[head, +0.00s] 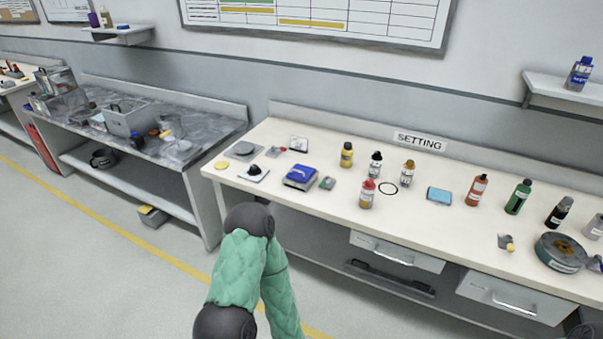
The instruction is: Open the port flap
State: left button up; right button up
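I cannot make out a port flap anywhere in the head view. One of my arms, in a green quilted sleeve with dark joints, rises at the bottom middle and bends in front of the workbench. Its gripper does not show. My other gripper does not show either. The arm hides part of the floor and of the space below the bench.
A cream workbench (330,205) marked SETTING (420,141) carries several bottles, a blue device (300,177) and a round tin (560,252). Drawers (513,296) sit below. A grey bench (205,133) stands left. The floor (80,275) at lower left is clear.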

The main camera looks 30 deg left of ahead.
aim_at(300, 172)
jog(key=u, duration=0.8)
